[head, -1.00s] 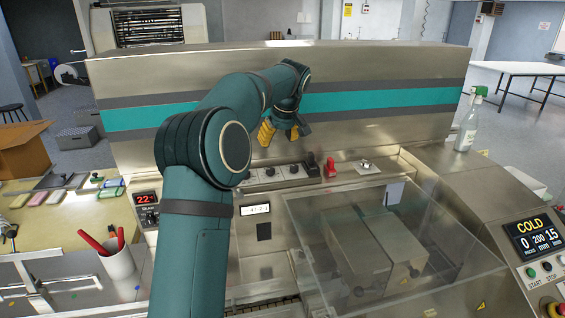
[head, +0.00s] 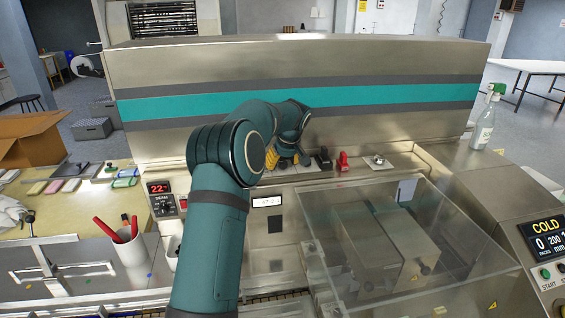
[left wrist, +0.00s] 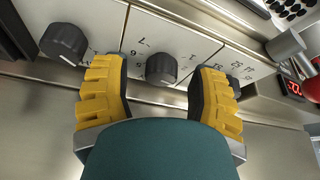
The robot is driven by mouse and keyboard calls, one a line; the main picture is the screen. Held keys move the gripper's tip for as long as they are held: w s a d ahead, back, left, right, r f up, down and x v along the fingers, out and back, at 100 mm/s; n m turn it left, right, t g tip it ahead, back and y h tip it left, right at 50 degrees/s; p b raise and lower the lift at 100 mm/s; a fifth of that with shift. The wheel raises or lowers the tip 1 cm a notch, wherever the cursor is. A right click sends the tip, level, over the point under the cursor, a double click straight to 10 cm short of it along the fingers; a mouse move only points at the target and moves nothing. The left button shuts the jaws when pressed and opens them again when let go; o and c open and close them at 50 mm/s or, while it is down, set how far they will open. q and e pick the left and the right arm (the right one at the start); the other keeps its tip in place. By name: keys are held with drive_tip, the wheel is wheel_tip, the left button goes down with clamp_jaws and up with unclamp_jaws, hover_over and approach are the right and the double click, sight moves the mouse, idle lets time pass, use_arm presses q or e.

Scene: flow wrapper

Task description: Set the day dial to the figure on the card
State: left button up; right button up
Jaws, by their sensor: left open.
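A row of black dials on white figured plates sits on the machine's front ledge. In the left wrist view one dial (left wrist: 160,68) stands between the fingertips of my left gripper (left wrist: 158,85), with a gap on both sides. A second dial (left wrist: 65,42) is at the left, and another is mostly hidden behind the right finger. The plates' figures appear upside down, and I cannot tell which is the day dial. In the head view my open left gripper (head: 287,162) is low over the row, hiding most of it. I cannot make out the card's figure. My right gripper is out of view.
A clear cover (head: 345,235) lies in front. A spray bottle (head: 486,118) stands right.

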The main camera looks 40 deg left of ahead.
use_arm(q)
drive_tip(key=shift+f, duration=0.1)
clamp_jaws()
idle(0.5)
drive_tip(key=m+t, duration=0.1)
drive_tip(key=m, duration=0.2)
drive_tip(key=shift+m+h+p, duration=0.3)
drive_tip(key=shift+m+h, duration=0.1)
drive_tip(key=m+t+h+p, duration=0.1)
drive_tip(key=m, duration=0.2)
drive_tip(key=shift+m, duration=0.3)
drive_tip(key=m+h+p, duration=0.1)
drive_tip(key=m, duration=0.1)
drive_tip(key=m+p, duration=0.1)
drive_tip(key=m, duration=0.1)
drive_tip(key=shift+d+t+h, duration=0.1)
drive_tip(key=shift+t+h, duration=0.2)
drive_tip(key=shift+h, duration=0.1)
drive_tip(key=shift+d+f+m+h+p, duration=0.1)
drive_tip(key=shift+m+h+p, duration=0.25)
drive_tip(key=shift+m, duration=0.7)
drive_tip(key=shift+d+m+h+p, duration=0.1)
drive_tip(key=shift+m+h+p, duration=0.25)
drive_tip(key=shift+m, duration=0.7)
